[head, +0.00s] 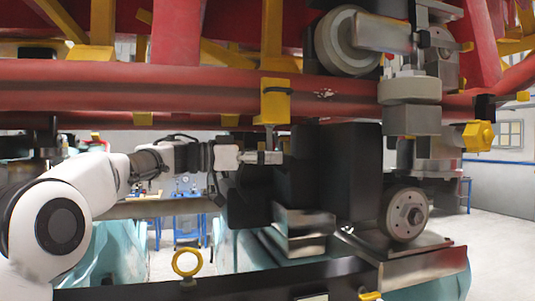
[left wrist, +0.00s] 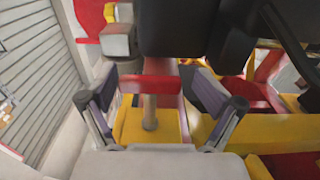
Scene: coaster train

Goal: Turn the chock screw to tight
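The chock screw's slim grey stem (head: 270,137) hangs below a yellow block (head: 275,100) on the red rail in the head view. In the left wrist view the stem (left wrist: 150,112) stands out from the yellow block (left wrist: 128,124), with a red bar (left wrist: 150,85) across its near end. My left gripper (head: 266,157) is at the lower end of the stem. In the left wrist view its two fingers (left wrist: 155,88) are spread on either side of the stem and bar. I see no clear grip on them. My right gripper is in neither view.
The long red rail (head: 180,85) runs just above my left gripper. A dark block (head: 345,175) and a wheel assembly (head: 404,214) stand close to its right. A yellow ring (head: 187,262) stands below, on a dark beam.

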